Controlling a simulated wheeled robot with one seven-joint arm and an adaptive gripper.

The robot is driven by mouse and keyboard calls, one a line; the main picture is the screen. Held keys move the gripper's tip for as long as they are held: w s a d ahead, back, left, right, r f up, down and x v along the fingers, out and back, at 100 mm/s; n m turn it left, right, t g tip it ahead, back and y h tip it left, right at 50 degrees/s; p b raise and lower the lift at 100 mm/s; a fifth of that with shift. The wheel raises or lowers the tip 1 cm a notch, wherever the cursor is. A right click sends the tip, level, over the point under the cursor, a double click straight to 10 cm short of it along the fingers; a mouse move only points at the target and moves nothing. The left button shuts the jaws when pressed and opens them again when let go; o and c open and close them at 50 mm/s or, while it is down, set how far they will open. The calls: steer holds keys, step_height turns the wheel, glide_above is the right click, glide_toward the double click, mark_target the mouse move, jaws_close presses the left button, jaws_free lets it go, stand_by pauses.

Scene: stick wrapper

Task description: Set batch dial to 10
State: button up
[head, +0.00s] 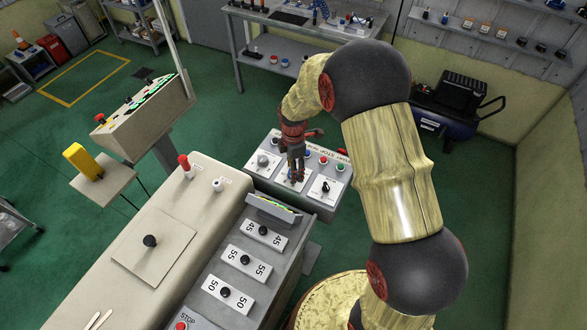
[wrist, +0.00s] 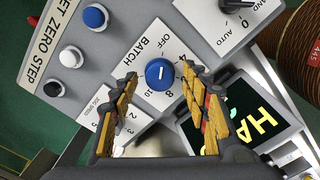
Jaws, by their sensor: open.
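The batch dial (wrist: 160,74) is a round blue knob on a white plate marked BATCH, with OFF, 4, 8 and 10 legible around it. A pale mark on the knob appears to point toward the OFF side; its exact setting is hard to read. My gripper (wrist: 162,80) is open, with one yellow-and-dark finger at each side of the knob in the wrist view. I cannot tell whether the fingers touch it. In the head view my gripper (head: 292,174) points down over the grey control panel (head: 258,183) and mostly hides the dial.
The long machine bed (head: 170,215) lies at the left.

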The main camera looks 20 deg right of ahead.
steer(key=shift+f, duration=0.2)
steer(key=shift+c, duration=0.6)
steer(key=c, duration=1)
